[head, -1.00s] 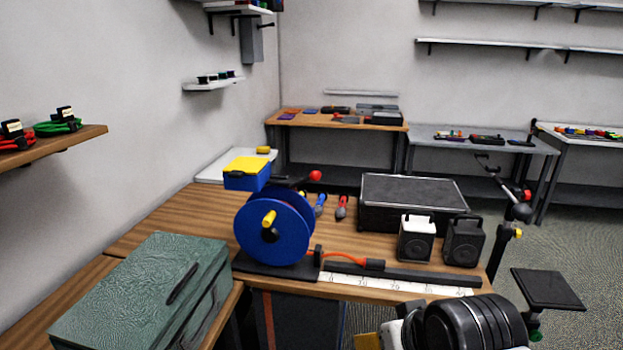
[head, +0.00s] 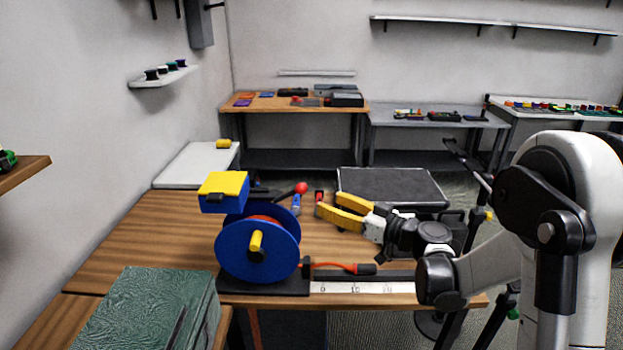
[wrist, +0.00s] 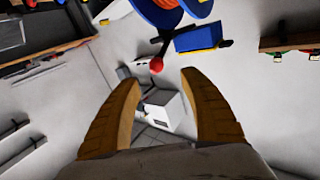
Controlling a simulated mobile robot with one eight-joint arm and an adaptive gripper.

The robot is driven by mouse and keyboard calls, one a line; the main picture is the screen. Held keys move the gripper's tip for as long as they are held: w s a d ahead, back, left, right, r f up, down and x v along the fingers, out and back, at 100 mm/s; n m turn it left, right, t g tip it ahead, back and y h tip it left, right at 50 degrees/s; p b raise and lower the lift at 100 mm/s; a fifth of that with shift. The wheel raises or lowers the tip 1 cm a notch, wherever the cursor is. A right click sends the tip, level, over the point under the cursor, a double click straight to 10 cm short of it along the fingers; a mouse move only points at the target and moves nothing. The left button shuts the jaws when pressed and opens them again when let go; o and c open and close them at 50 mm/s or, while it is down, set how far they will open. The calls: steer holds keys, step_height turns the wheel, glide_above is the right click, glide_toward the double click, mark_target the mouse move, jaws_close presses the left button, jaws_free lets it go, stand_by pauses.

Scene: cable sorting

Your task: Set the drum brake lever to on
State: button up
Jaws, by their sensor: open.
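The blue cable drum (head: 240,262) stands on a black base near the front of the wooden bench, with a yellow crank knob (head: 256,241) on its face. The brake lever (head: 289,191) is a dark arm with a red ball end, sticking out to the right behind the drum's top. In the wrist view the red ball (wrist: 156,65) shows ahead of the fingers, near the blue drum (wrist: 170,15). My gripper (head: 326,204) has yellow fingers, is open and empty, and is to the right of the red ball, apart from it. In the wrist view the gripper (wrist: 160,82) has its fingers spread.
A blue box with a yellow lid (head: 223,188) is above the drum's left side. A black case (head: 392,184) lies behind my gripper. An orange cable (head: 335,266) and a ruler strip (head: 365,288) run right of the drum. A green case (head: 140,305) stands front left.

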mark_target(306, 190)
steer(key=x, duration=0.3)
steer(key=b+x, duration=0.1)
steer(key=x, duration=0.3)
steer(key=b+x, duration=0.1)
steer(key=x, duration=0.2)
steer(key=shift+w+r, duration=0.2)
steer(key=shift+w, duration=0.35)
jaws_close()
